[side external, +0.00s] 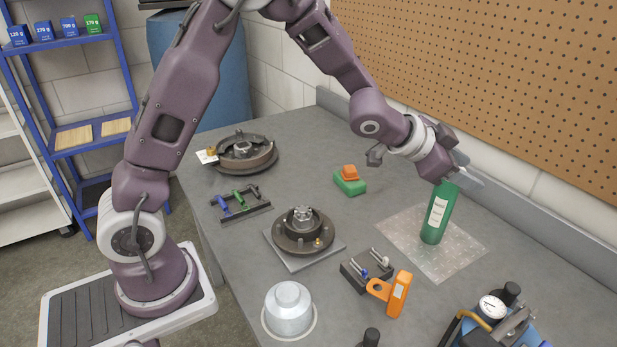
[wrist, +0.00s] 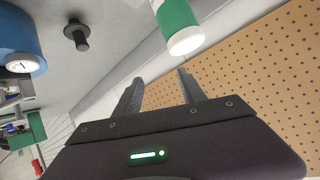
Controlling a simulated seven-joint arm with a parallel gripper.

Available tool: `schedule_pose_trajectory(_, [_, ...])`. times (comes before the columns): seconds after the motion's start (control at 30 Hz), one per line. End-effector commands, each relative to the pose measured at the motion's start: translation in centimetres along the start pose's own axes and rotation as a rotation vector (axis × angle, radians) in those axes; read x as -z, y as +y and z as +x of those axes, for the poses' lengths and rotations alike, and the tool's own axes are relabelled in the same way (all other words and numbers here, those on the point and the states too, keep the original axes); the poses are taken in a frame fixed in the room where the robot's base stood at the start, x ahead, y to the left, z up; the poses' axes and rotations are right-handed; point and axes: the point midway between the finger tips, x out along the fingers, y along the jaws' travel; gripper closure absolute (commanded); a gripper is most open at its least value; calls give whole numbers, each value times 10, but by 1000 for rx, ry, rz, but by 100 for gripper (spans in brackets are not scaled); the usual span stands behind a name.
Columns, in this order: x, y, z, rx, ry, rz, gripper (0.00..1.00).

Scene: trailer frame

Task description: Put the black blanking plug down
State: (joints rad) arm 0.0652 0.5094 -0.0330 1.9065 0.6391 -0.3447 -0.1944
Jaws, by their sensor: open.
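The black blanking plug appears to be the dark knobbed piece (side external: 370,338) at the bottom edge of the side view, partly cut off. A black knobbed piece (wrist: 76,36) also stands on the grey table in the wrist view, apart from my fingers. My gripper (wrist: 158,76) is open, with nothing between its two fingers. In the side view my gripper (side external: 464,174) is at the top of the green bottle (side external: 437,218), which stands upright on a clear mat. The bottle (wrist: 180,22) shows beyond the fingertips in the wrist view, not between them.
A blue device with a gauge (side external: 492,307) stands at the front right. An orange tool (side external: 397,295), a hub on a plate (side external: 303,232) and a silver dome (side external: 288,308) stand nearby. The pegboard wall (side external: 520,90) rises behind. Bare table lies between the hub and mat.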

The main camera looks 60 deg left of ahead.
Motion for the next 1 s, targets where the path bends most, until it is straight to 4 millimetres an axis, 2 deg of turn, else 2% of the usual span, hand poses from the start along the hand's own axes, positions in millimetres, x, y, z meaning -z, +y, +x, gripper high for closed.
schedule_pose_trajectory(0.03, [9,-19,-43,80,-47,-28,52])
schedule_pose_trajectory(0.07, [8,-28,-72,127,-89,-56,52])
schedule_pose_trajectory(0.1, [3,-35,-112,181,-148,-99,52])
schedule_pose_trajectory(0.17, [-13,-34,-174,239,-236,-176,52])
schedule_pose_trajectory(0.2, [-27,-27,-212,261,-292,-232,52])
schedule_pose_trajectory(0.27, [-53,-8,-263,271,-368,-314,52])
schedule_pose_trajectory(0.3, [-70,8,-291,264,-413,-362,52])
schedule_pose_trajectory(0.4, [-106,48,-340,222,-495,-453,52])
schedule_pose_trajectory(0.5, [-127,75,-363,182,-541,-501,52])
schedule_pose_trajectory(0.6, [-134,85,-371,164,-559,-516,52])
schedule_pose_trajectory(1.0, [-134,85,-371,165,-560,-516,52])
